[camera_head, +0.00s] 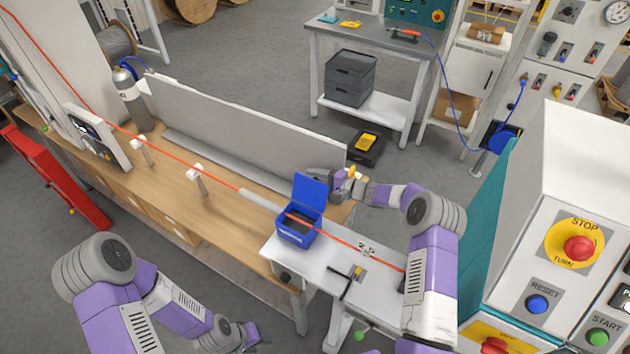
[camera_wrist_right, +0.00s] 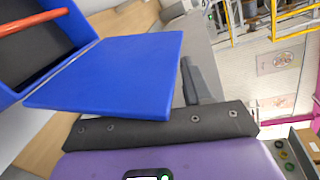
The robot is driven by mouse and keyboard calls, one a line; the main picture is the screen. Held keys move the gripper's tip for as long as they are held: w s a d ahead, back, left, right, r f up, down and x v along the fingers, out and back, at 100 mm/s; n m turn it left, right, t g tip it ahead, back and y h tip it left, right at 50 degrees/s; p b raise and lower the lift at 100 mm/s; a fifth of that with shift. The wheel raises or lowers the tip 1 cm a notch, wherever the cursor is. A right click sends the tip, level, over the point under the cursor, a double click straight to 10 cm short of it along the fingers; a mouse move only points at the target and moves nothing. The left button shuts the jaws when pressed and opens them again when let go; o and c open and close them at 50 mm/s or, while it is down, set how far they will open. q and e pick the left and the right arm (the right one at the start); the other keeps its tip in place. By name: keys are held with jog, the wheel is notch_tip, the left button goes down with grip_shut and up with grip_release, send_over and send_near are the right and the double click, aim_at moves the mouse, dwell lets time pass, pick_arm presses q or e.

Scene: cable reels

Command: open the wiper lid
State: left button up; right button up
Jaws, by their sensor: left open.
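In the right wrist view the raised lid (camera_wrist_right: 115,75) fills the middle, with the box opening at upper left. My right gripper (camera_head: 328,180) is just behind and to the right of the lid. A grey finger (camera_wrist_right: 190,80) shows beside the lid, but the gap between the fingers is hidden. My left gripper (camera_head: 250,338) is open and empty at the bottom, away from the wiper.
An orange cable (camera_head: 345,242) runs over the bench and through the wiper box. A grey panel (camera_head: 240,125) stands along the bench's back edge. A black-handled clamp (camera_head: 347,285) is in front of the box. A control cabinet (camera_head: 545,235) stands at right.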

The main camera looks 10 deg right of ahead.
jog(key=b+v, duration=0.1)
jog(key=v, duration=0.6)
jog(key=shift+d, duration=0.2)
jog(key=shift+s, duration=0.15)
dwell(0.4)
